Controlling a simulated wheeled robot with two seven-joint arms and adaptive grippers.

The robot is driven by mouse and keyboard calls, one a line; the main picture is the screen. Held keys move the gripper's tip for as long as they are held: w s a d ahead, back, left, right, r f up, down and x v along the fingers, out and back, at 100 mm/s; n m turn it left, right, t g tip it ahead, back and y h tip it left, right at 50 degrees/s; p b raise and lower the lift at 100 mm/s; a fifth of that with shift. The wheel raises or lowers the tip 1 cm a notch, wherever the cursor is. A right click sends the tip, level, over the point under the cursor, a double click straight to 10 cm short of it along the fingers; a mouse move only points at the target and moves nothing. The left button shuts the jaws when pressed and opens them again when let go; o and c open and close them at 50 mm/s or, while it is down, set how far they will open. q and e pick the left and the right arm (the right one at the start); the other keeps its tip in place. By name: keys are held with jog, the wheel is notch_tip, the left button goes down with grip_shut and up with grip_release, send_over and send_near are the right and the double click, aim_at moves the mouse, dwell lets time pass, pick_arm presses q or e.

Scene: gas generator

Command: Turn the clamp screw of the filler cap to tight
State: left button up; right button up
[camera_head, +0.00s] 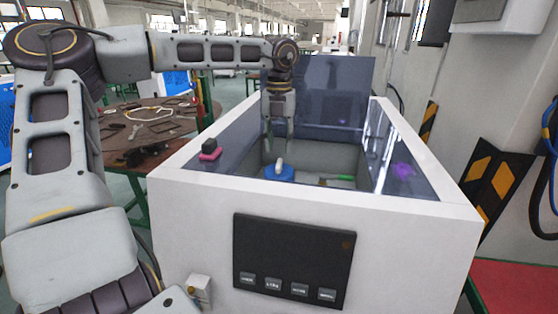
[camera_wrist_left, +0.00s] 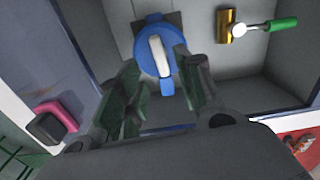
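The blue filler cap (camera_head: 271,174) sits inside the open-topped white housing, and it also shows at the top middle of the left wrist view (camera_wrist_left: 147,62). A pale bar (camera_head: 279,163), apparently its clamp screw, lies across the cap and also shows in the left wrist view (camera_wrist_left: 158,54). My left gripper (camera_head: 279,151) points down into the housing above the cap. In the left wrist view its two dark fingers (camera_wrist_left: 156,62) stand apart, one on each side of the bar, with nothing visibly held. I cannot tell whether they touch the cap. My right gripper is out of view.
A brass fitting (camera_wrist_left: 229,26) with a green handle (camera_wrist_left: 283,24) lies beside the cap. The housing's white rim (camera_head: 300,194) surrounds the opening, and a dark raised lid (camera_head: 335,90) stands behind. A black and pink knob (camera_head: 209,150) sits on the left rim.

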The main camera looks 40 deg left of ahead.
aim_at(279, 162)
pick_arm(q)
jog(key=shift+f, duration=3)
jog(key=shift+c, duration=0.2)
grip_shut()
